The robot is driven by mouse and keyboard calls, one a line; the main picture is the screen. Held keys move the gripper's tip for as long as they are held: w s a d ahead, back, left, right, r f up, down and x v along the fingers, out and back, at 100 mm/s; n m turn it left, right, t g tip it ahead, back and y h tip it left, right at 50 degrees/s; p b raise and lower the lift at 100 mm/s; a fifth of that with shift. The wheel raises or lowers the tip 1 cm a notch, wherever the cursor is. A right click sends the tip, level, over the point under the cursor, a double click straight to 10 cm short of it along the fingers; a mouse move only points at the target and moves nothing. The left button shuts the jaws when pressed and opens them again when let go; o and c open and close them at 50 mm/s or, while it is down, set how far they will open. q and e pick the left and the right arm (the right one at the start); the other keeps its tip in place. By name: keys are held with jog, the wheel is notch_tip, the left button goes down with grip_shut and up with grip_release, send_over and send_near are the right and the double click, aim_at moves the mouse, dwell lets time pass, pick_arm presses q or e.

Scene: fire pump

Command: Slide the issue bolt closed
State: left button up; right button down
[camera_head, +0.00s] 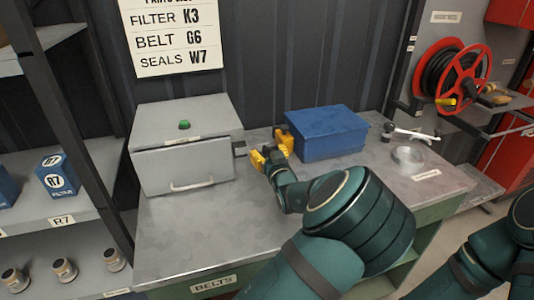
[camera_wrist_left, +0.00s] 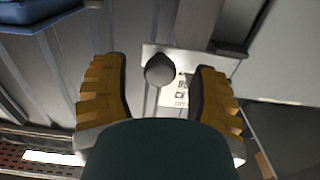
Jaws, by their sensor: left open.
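The issue bolt appears to be the dark piece (camera_head: 240,149) at the right side of the grey metal box (camera_head: 186,118). In the left wrist view a dark rounded knob (camera_wrist_left: 160,70) stands in front of a pale plate; it looks like the bolt's knob. My left gripper (camera_head: 271,151) has yellow fingers and is open just right of the box. In the wrist view its fingers (camera_wrist_left: 162,85) lie on either side of the knob, with gaps showing. Whether the bolt is slid open or closed I cannot tell. My right gripper is out of view.
A blue box (camera_head: 326,133) stands close behind and right of my left gripper. A round metal dish (camera_head: 408,157) lies farther right on the workbench (camera_head: 185,235). Shelves stand at the left, a red hose reel (camera_head: 450,75) at the right. The bench front is clear.

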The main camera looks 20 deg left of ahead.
aim_at(250, 149)
pick_arm(q)
jog(key=shift+w+a, duration=0.3)
jog(key=shift+w, duration=0.1)
grip_shut()
